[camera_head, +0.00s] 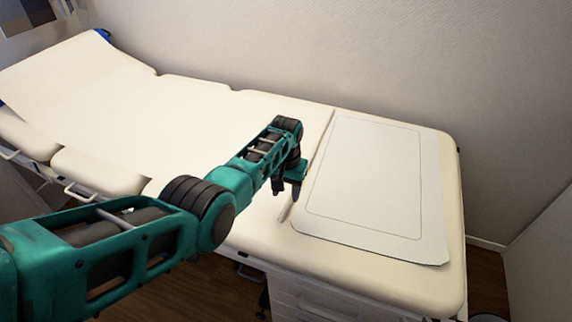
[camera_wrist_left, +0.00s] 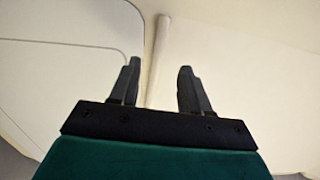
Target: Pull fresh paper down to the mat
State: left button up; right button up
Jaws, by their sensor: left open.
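A flat pale mat (camera_head: 372,185) with a thin outlined border lies at the foot end of the exam table, on the right; it also shows at the left of the left wrist view (camera_wrist_left: 60,85). White paper (camera_head: 110,100) covers the table from the raised backrest down to a raised, roll-like edge (camera_head: 286,210) just left of the mat. My left gripper (camera_head: 288,190) is over this edge, beside the mat, with its fingers apart. In the left wrist view the pale roll-like edge (camera_wrist_left: 160,50) runs between the fingertips; contact cannot be told. My right gripper is not in view.
The cream exam table (camera_head: 455,220) stands along a light wall (camera_head: 350,50). Metal side handles (camera_head: 85,192) and padded side sections (camera_head: 95,170) are on its near side. A white drawer cabinet (camera_head: 320,300) is below the foot end. Wooden floor shows at the right.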

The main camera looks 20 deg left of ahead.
aim_at(286, 205)
pick_arm(q)
notch_tip(286, 205, up, 8)
jog(key=shift+r, duration=0.15)
dwell(0.3)
dwell(0.3)
jog(key=s+a+f+t, duration=0.15)
jog(key=s+f, duration=0.25)
jog(key=s, duration=0.4)
jog(key=s+a+f, duration=0.3)
jog(key=s, duration=0.5)
jog(key=s+r+m+t, duration=0.1)
jog(key=s+r, duration=0.2)
jog(key=s, duration=0.5)
jog(key=s+r+t, duration=0.1)
jog(key=s+r, duration=0.3)
jog(key=s, duration=0.5)
jog(key=w+d+f+t+h, duration=0.2)
jog(key=w+f+t, duration=0.5)
jog(key=f, duration=0.2)
jog(key=shift+w+d+m, duration=0.2)
jog(key=shift+d+m, duration=0.1)
